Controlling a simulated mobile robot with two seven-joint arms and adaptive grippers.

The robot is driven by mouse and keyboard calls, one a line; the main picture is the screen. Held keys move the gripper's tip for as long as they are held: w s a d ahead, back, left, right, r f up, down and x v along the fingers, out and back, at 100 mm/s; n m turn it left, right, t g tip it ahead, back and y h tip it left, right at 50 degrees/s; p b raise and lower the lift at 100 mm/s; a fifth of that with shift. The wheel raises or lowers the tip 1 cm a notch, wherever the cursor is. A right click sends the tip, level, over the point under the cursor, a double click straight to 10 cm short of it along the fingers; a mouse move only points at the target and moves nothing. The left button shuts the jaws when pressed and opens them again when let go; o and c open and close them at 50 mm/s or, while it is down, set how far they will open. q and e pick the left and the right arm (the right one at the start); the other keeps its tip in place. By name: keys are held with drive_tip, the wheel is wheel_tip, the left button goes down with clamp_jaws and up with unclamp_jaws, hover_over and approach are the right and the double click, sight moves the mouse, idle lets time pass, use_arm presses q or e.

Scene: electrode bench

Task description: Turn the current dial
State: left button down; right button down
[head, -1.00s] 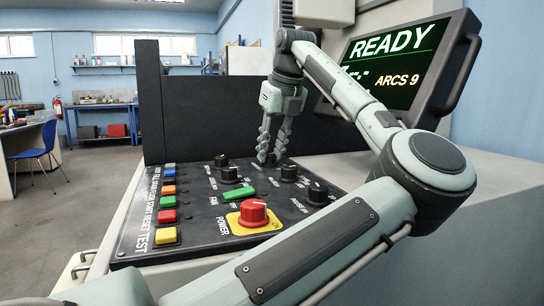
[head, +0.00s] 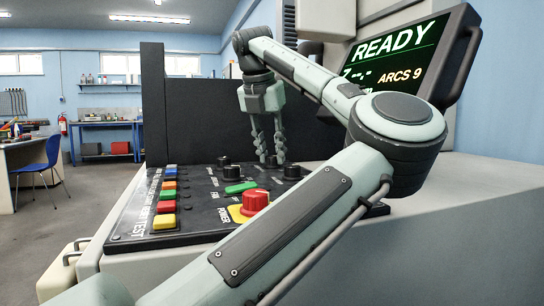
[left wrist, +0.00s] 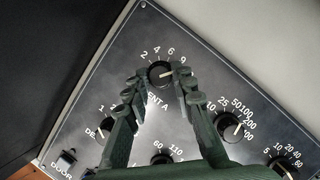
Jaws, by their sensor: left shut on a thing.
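The current dial (left wrist: 160,73) is a round black knob with a pale pointer line, lettered "ENT A" where the label shows. Its pointer faces right in the left wrist view, near the upper end of the scale. My left gripper (head: 271,159) comes down on the panel from above, with one finger on each side of this dial, shut on it. In the head view the dial (head: 272,161) is small and partly hidden between the fingers. My right gripper is not in view.
Other black dials stand close by, one left (left wrist: 108,129) and one right (left wrist: 228,126). The head view shows a red emergency knob (head: 255,201), a green switch (head: 240,188) and several coloured buttons on the panel (head: 190,215). A screen (head: 398,60) reads READY.

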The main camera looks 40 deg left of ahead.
use_arm(q)
drive_tip(key=shift+a+m+h, duration=0.1)
drive_tip(key=shift+m+h, duration=0.3)
drive_tip(key=shift+m, duration=0.6)
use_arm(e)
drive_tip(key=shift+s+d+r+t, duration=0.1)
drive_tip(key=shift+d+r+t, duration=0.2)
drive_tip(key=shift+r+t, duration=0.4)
use_arm(q)
drive_tip(key=c, duration=1.3)
unclamp_jaws()
drive_tip(key=shift+r, duration=0.1)
drive_tip(key=v, duration=1.2)
drive_tip(key=shift+s+b, duration=0.15)
drive_tip(key=shift+b, duration=0.15)
